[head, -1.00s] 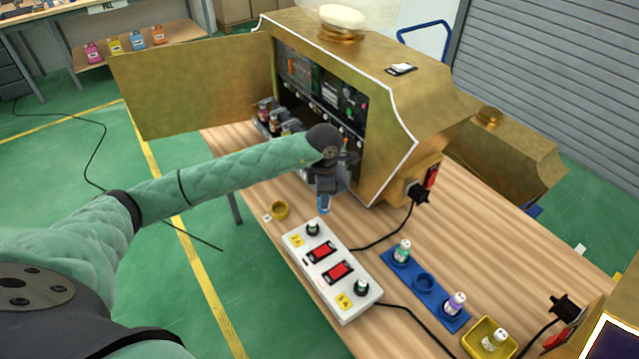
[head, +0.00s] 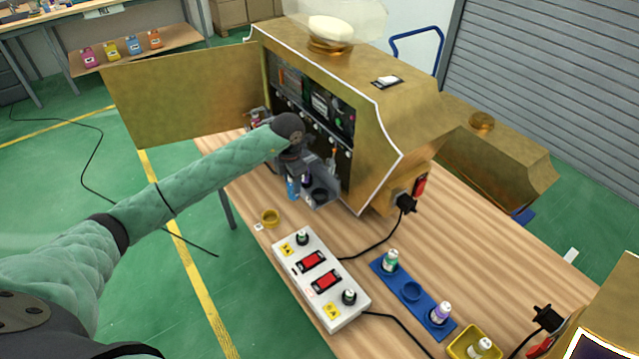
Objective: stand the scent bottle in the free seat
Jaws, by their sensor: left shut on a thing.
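My left gripper (head: 291,168) is in front of the open side of the gold vending machine (head: 425,92). It is shut on a blue scent bottle (head: 293,188), which hangs roughly upright below it. Just right of the bottle, a grey holder (head: 322,199) at the machine's opening shows a dark, empty-looking round seat and a purple bottle (head: 306,180) beside it. The gripper and arm hide part of the machine's row of holders. The blue rack (head: 430,313) on the table has an empty middle seat between a green-labelled bottle (head: 390,261) and a purple-labelled bottle (head: 441,314). My right gripper is out of view.
A white switch box (head: 322,279) with red switches stands in front, with black cables on the table. A yellow ring (head: 270,217) lies near the edge. A yellow tray (head: 474,344) holds a white bottle. The open gold door (head: 185,95) stands left of my arm.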

